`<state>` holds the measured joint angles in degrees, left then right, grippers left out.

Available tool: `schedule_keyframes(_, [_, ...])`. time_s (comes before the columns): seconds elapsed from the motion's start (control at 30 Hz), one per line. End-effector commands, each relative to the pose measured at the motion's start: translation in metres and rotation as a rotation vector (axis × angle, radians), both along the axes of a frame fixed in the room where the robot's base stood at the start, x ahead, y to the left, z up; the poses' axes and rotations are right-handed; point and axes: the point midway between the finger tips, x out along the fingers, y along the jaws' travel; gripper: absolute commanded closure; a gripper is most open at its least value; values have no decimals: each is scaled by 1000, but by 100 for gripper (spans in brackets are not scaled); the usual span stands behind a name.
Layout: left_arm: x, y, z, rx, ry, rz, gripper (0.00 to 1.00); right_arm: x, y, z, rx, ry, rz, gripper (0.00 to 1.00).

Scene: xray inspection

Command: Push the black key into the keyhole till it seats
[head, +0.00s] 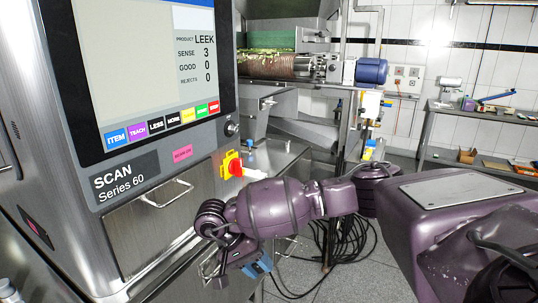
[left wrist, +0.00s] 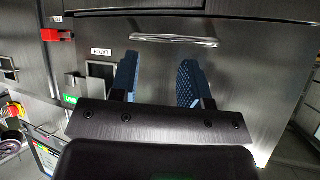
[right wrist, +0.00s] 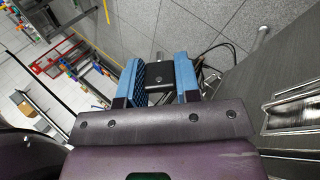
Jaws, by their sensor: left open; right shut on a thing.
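My right gripper (head: 258,267) is low in front of the steel scan machine (head: 165,195) in the head view. In the right wrist view its blue fingers (right wrist: 161,78) are shut on the black key (right wrist: 160,74), whose metal end (right wrist: 160,56) points away from the palm. The key cannot be made out in the head view. A round lock (head: 232,128), likely the keyhole, sits beside the screen's lower right corner, well above the right gripper. My left gripper (left wrist: 158,82) is open and empty before a steel panel in the left wrist view, and is outside the head view.
A red and yellow switch (head: 232,165) sticks out below the lock. A drawer handle (head: 165,192) projects from the machine front. The left wrist view shows a panel handle (left wrist: 173,40) and a latch label (left wrist: 101,52). Black cables (head: 340,235) lie on the floor.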

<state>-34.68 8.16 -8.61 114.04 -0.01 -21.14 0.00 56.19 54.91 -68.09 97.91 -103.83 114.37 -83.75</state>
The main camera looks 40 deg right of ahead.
Motion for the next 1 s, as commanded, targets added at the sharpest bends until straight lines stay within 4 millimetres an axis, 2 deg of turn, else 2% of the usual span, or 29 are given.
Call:
schedule_keyframes(0.03, [0,0,0,0,0,0,57,9,-5,7,-22,12,-92,100])
schedule_keyframes(0.2, [0,0,0,0,0,0,57,28,-18,22,-66,80,-418,100])
schedule_keyframes(0.6, [2,0,1,-1,-4,-1,57,60,-42,56,-67,244,-1105,100])
schedule_keyframes(0.73, [3,-1,2,0,-7,-2,57,69,-50,68,-50,295,-1302,100])
schedule_keyframes(1.0, [4,-1,2,0,-8,-2,57,80,-58,82,-12,358,-1565,100])
